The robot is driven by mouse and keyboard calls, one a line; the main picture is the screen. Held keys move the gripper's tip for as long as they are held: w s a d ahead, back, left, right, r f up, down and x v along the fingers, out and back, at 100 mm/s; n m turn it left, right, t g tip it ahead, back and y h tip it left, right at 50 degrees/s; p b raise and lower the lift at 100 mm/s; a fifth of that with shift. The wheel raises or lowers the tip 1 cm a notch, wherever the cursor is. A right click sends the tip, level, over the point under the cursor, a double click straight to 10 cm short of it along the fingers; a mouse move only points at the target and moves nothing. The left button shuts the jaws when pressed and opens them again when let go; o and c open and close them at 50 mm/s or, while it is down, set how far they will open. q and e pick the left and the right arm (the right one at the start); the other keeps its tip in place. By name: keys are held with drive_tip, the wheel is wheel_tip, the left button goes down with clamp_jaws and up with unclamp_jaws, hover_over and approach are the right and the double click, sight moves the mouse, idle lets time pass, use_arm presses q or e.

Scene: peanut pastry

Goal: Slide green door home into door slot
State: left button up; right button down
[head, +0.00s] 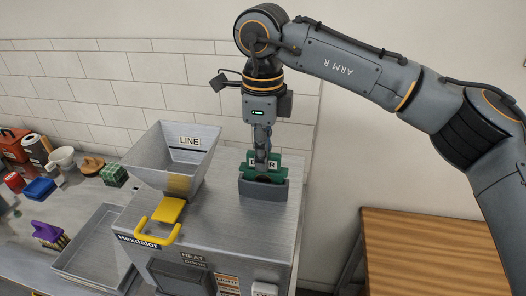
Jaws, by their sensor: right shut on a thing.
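The green door (283,164), with a white label partly hidden by my gripper, stands upright at the grey door slot (264,190) on top of the machine. Its lower part is hidden behind the slot's front wall, so it sits at least partly in the slot; how deep I cannot tell. My right gripper (262,160) points straight down from above and is shut on the green door's upper middle. My left gripper is not in view.
A grey hopper (150,150) labelled LINE and a yellow handle (168,212) are left of the slot on the machine (225,225). A metal tray (75,262) and several small items lie further left. A wooden table (425,245) stands at right.

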drive_tip(key=shift+f+b, duration=0.7)
drive_tip(key=shift+f, duration=0.3)
drive_tip(key=c, duration=1.3)
unclamp_jaws()
drive_tip(key=shift+r, duration=0.15)
wheel_tip(320, 180, up, 12)
drive_tip(key=shift+f, duration=0.1)
